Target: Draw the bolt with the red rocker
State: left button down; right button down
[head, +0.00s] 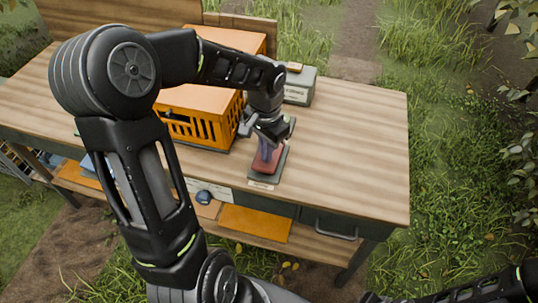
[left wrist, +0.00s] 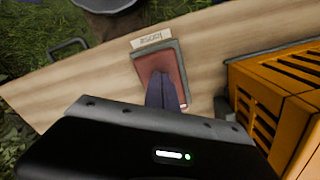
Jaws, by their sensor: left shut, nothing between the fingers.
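The red rocker (head: 270,167) sits in a dark grey-green base on the workbench, in front of the orange box. In the left wrist view the red rocker (left wrist: 150,66) lies at the middle, with a small pale label (left wrist: 151,39) at one end of its base. My left gripper (head: 264,156) is shut and empty, its fingers pointing down at the rocker. In the left wrist view its fingertips (left wrist: 161,80) overlap the rocker's face and hide part of it; I cannot tell whether they touch. I cannot make out a bolt. My right gripper is out of view.
The orange slotted box (head: 205,97) stands close beside the rocker base. A grey box (head: 299,86) stands behind it. The wooden bench top (head: 360,140) is clear to the right. A drawer handle (head: 336,236) sticks out at the front, above a low shelf.

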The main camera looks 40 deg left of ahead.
pick_arm(q)
jog(key=shift+f+b, duration=0.3)
jog(key=shift+f, duration=0.15)
jog(key=shift+r, duration=0.15)
jog(key=shift+r+p, duration=2.7)
jog(key=shift+r, duration=0.7)
